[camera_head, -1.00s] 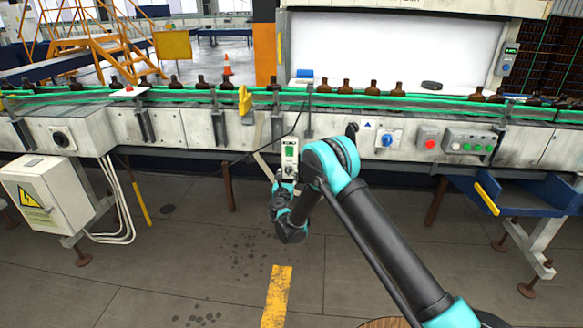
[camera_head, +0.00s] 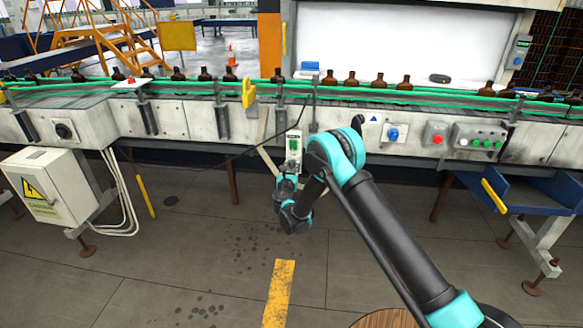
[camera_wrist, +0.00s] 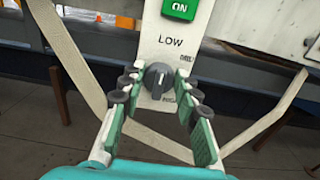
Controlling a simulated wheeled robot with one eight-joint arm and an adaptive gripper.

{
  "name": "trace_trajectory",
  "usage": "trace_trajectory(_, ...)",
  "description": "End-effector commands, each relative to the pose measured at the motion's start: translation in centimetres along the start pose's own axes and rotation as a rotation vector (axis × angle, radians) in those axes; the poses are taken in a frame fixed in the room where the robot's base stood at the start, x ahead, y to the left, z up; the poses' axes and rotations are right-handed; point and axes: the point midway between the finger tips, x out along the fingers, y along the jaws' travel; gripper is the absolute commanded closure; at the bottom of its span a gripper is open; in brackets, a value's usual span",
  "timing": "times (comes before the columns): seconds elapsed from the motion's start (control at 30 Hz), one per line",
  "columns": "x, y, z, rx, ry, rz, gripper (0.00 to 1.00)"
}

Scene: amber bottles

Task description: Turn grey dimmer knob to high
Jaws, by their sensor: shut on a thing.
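The grey dimmer knob (camera_wrist: 157,80) sits low on a narrow white control box (camera_wrist: 172,42). The word LOW is printed above it, with small labels at its right that I cannot read. A green ON button (camera_wrist: 180,9) is higher up. I cannot tell the exact knob setting. In the head view the box (camera_head: 293,146) hangs on the conveyor front, and my gripper (camera_head: 288,178) is at its lower end, hiding the knob.
Amber bottles (camera_head: 378,80) stand along the conveyor (camera_head: 180,118). A blue rotary switch (camera_head: 392,133), a red button (camera_head: 436,139) and a button panel (camera_head: 480,139) are to the right. A warning-marked cabinet (camera_head: 48,187) stands at the left. Pale straps and a cable hang near the box.

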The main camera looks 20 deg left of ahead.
Motion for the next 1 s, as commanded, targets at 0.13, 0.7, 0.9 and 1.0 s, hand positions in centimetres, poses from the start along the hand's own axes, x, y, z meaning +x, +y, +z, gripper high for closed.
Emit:
trace_trajectory(0.13, -0.02, -0.03, -0.01, 0.030, 0.000, 0.000, 0.97)
trace_trajectory(0.7, -0.06, -0.29, -0.09, 0.464, 0.000, 0.000, 0.97)
trace_trajectory(0.9, -0.07, -0.38, -0.17, 0.654, 0.000, 0.000, 0.97)
trace_trajectory(1.0, -0.08, -0.43, -0.21, 0.749, 0.000, 0.000, 0.97)
